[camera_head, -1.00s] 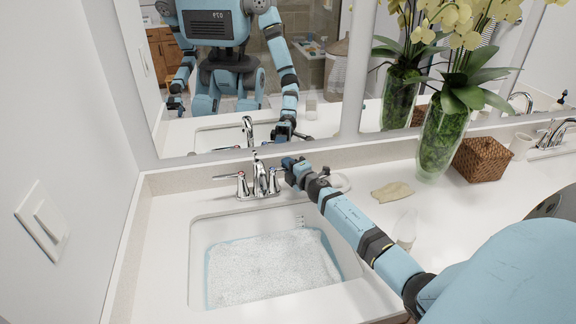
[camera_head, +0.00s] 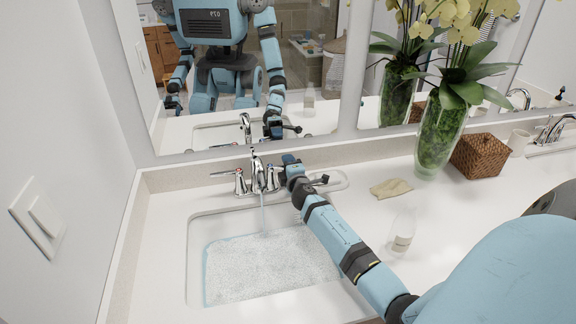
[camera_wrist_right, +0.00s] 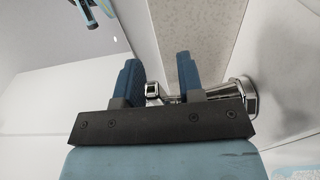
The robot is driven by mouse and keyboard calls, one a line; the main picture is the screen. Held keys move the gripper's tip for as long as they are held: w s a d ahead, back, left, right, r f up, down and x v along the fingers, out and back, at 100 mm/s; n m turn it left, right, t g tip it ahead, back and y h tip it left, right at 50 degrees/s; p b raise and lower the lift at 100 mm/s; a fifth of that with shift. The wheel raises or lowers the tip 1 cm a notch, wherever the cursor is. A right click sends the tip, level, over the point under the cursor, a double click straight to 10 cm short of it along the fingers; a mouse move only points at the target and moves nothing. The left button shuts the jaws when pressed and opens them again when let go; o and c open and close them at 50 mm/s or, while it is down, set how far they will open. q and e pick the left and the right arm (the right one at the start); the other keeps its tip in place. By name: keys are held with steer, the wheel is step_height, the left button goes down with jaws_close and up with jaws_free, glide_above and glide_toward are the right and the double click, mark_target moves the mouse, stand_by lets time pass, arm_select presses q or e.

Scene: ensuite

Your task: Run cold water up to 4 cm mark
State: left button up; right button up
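The chrome faucet (camera_head: 257,176) stands at the back of the white sink (camera_head: 196,240). A thin stream of water (camera_head: 263,215) falls from its spout into foamy water (camera_head: 262,262) in the basin. The left tap handle (camera_head: 240,182) is free. My right gripper (camera_head: 288,165) is at the right tap handle (camera_head: 273,178), partly covering it. In the right wrist view its two blue fingers (camera_wrist_right: 160,84) are apart, with the chrome lever (camera_wrist_right: 153,90) between them and a visible gap. No depth mark is readable; my arm covers the basin's right side. My left gripper is not directly in view.
A green-filled vase (camera_head: 439,138) and a woven box (camera_head: 481,155) stand behind. A mirror (camera_head: 310,75) and left wall bound the space.

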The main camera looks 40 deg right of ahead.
steer(key=v, duration=1.3)
steer(key=shift+s+a+b, duration=0.2)
steer(key=shift+s+b, duration=0.15)
steer(key=shift+b, duration=0.05)
stand_by(6.3)
